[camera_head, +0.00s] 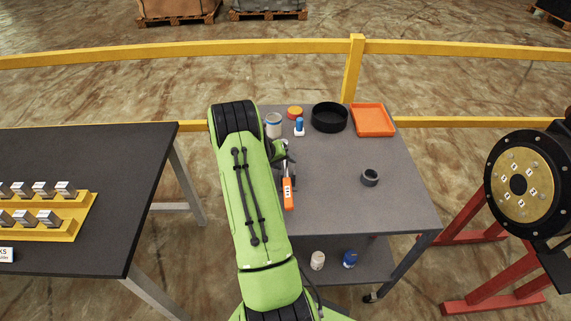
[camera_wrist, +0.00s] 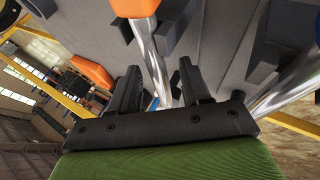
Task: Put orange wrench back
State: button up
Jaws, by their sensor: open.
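The orange wrench (camera_head: 288,192) has an orange handle and a silver metal shaft. In the head view it appears at the left part of the grey cart top (camera_head: 335,190), its handle toward the cart's front edge. My gripper (camera_head: 284,152) is at the shaft end, partly hidden by my green arm. In the wrist view my gripper (camera_wrist: 160,68) is open, with a dark finger on each side of the silver shaft; the orange handle (camera_wrist: 134,7) shows at the top edge. I cannot tell whether the fingers touch the shaft. The wrench's far end is hidden.
On the cart stand a grey can (camera_head: 273,125), a blue-and-white bottle (camera_head: 299,127), a black bowl (camera_head: 329,117), an orange tray (camera_head: 373,120) and a dark ring (camera_head: 370,177). A dark table (camera_head: 100,165) is left. A round flange (camera_head: 519,184) on a red stand is right.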

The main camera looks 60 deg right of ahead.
aim_at(286, 162)
jog(key=shift+a+r, duration=0.1)
jog(key=shift+c, duration=0.4)
grip_shut()
notch_tip(286, 162, up, 10)
jog(key=shift+f+p, duration=0.25)
jog(key=shift+p, duration=0.45)
jog(key=shift+s+r+m+t+y+p, duration=0.1)
jog(key=shift+s+m+t+y+p, duration=0.3)
jog(key=shift+p, duration=0.85)
jog(key=shift+s+d+f+y, duration=0.1)
jog(key=shift+d+f+y, duration=0.1)
jog(key=shift+f+y, duration=0.15)
jog(key=shift+a, duration=0.1)
